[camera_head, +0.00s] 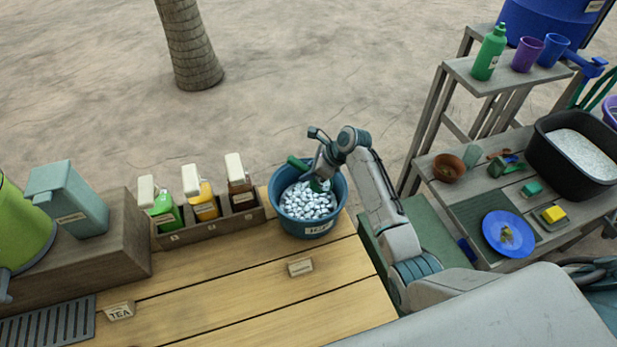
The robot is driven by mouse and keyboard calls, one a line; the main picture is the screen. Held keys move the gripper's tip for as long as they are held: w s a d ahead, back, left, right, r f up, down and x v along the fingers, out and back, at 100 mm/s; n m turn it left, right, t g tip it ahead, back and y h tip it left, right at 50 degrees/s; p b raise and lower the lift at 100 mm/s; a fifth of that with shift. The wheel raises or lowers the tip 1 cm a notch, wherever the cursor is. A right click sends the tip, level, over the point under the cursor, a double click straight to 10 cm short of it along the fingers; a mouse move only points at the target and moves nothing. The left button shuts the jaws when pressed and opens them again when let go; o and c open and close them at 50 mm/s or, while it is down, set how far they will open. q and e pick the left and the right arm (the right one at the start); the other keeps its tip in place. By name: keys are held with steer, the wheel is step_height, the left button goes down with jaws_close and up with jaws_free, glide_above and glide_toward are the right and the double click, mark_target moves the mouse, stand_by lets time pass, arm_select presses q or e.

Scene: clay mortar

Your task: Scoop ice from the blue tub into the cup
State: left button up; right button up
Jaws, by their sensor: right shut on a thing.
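The blue tub (284,216) stands on the wooden counter near its far edge and is full of pale ice pieces (309,203). My right gripper (318,174) is over the tub and shut on a green scoop (298,163). The scoop's green handle sticks out up and left, and its lower part meets the ice; the gripper partly hides it. I cannot tell how much ice it holds. A purple cup (527,54) and a blue cup (553,50) stand on the upper right shelf; which cup is meant is unclear. My left gripper is out of view.
A wooden rack (208,229) with several bottles stands left of the tub. A small label block (300,267) lies in front of the tub. On the right, a grey table holds a blue plate (490,240) and a black bin (541,163).

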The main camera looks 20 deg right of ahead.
mark_target(296, 160)
steer(key=a+r+h, duration=0.1)
steer(key=w+r+g+h, duration=0.1)
steer(key=a+r+g+h, duration=0.1)
steer(key=r+h, duration=0.1)
steer(key=shift+w+a, duration=0.25)
steer(key=shift+a, duration=0.1)
steer(key=shift+w+a+r+g+h, duration=0.1)
steer(key=shift+a+r+g+h, duration=0.05)
steer(key=shift+r+g+h, duration=0.3)
steer(key=shift+w+a+r+g+h, duration=0.1)
steer(key=shift+r+g+h, duration=0.15)
steer(key=shift+h, duration=0.3)
steer(key=shift+f, duration=0.15)
